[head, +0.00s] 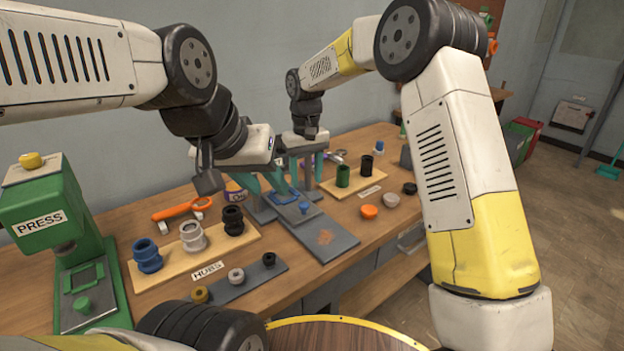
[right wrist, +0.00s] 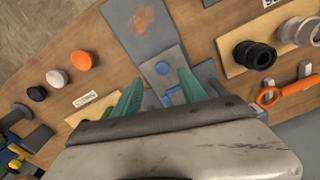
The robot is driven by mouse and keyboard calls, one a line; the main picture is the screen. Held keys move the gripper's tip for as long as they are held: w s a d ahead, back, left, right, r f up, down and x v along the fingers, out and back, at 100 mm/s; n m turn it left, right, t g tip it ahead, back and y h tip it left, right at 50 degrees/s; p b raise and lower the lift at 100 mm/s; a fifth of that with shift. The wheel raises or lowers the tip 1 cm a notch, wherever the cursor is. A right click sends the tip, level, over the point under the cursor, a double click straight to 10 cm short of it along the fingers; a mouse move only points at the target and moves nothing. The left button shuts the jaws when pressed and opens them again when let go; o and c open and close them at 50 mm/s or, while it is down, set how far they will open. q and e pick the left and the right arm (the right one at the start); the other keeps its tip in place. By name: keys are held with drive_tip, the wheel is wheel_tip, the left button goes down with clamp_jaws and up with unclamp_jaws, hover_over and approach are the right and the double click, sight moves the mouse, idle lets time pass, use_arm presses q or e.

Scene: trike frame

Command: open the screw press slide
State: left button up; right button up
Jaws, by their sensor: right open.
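A grey-blue press-like fixture (head: 262,208) stands mid-bench, its uprights partly hidden behind my grippers. A green machine (head: 88,228) marked PRESS stands at left.
A wooden hub board (head: 170,268) with several hubs and a grey strip (head: 240,285) with small rings lie left of the track. An orange tool (head: 180,208) lies behind them. Orange (head: 369,212) and white (head: 391,200) caps sit right of the track.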

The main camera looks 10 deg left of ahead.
sight(304, 204)
drive_tip(key=shift+w+a+f, duration=0.4)
drive_tip(key=shift+f, duration=0.4)
wheel_tip(304, 204, down, 7)
drive_tip(key=shift+f, duration=0.1)
clamp_jaws()
idle(1.0)
